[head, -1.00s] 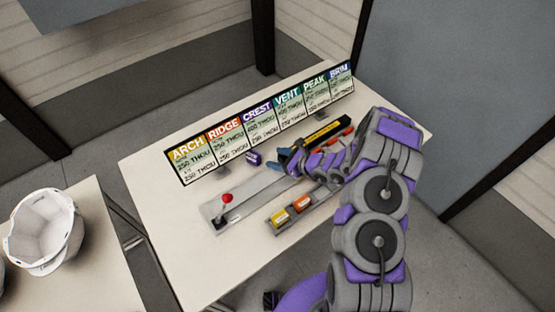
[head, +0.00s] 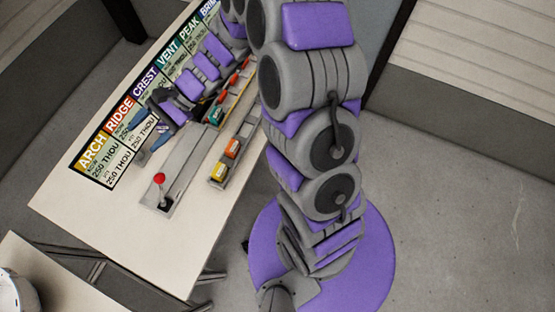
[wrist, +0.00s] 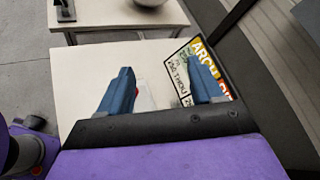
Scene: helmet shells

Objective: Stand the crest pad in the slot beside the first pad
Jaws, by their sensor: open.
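My gripper (head: 147,132) is open above the table, in front of the lower end of the sign row. Its two blue fingers are spread in the wrist view (wrist: 158,72), with no pad visible between them. The purple crest pad cannot be picked out in either current view; my arm covers part of the table. A narrow grey holder (head: 245,138) on the table bears a yellow pad (head: 218,172) and an orange pad (head: 232,148) side by side. Bare holder shows beyond the orange pad.
A grey plate with a red-knobbed lever (head: 160,178) lies beside the holder. A longer rack (head: 212,116) with several coloured pads stands behind it. Signs (head: 92,155) line the table's back edge. Another table (head: 50,280) stands at lower left.

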